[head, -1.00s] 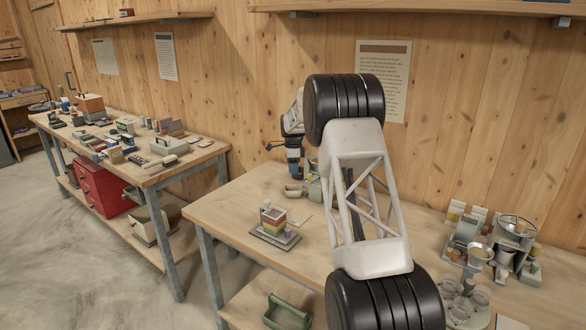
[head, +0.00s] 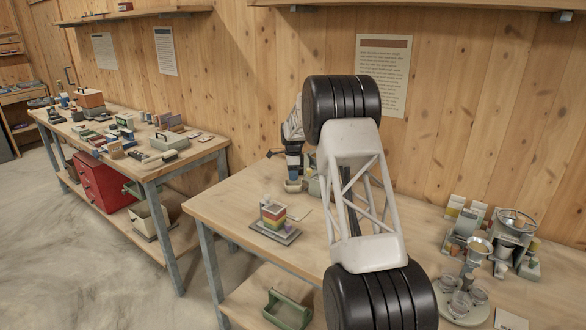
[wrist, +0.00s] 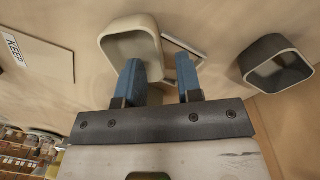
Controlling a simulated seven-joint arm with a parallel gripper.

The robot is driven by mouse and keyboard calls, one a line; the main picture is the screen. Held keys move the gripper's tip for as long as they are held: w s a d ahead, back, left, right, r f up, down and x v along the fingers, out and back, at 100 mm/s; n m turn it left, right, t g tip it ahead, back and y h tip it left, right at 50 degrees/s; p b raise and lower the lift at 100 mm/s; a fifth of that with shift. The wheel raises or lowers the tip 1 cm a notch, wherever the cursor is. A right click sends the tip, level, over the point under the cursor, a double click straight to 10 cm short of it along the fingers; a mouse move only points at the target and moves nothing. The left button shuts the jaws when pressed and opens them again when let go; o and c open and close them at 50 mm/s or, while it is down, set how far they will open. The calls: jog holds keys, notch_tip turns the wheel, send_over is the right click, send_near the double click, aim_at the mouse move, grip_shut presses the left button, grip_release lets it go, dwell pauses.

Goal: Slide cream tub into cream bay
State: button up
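A cream tub (wrist: 128,28), hollow with rounded corners, is at the top middle of the wrist view. A pale piece at the gripper's tip in the head view (head: 293,186) may be the same tub, but it is too small to be sure. My gripper (wrist: 160,78) is open, its two blue fingers well apart. The left finger overlaps the tub's opening and the right finger is just past its right side. I cannot tell whether they touch it. A thin white-edged outline (wrist: 185,48) shows partly behind the tub. I cannot make out the cream bay for certain.
A dark grey hollow tub (wrist: 276,66) stands to the right in the wrist view. A flat board with a KEEP label (wrist: 14,48) lies to the left. In the head view, a stack of coloured blocks (head: 273,215) and a funnel assembly (head: 475,252) stand on the bench (head: 225,200).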

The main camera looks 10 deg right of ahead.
jog(key=shift+s+f, duration=0.1)
jog(key=shift+f, duration=1.1)
jog(key=shift+c, duration=0.5)
grip_shut()
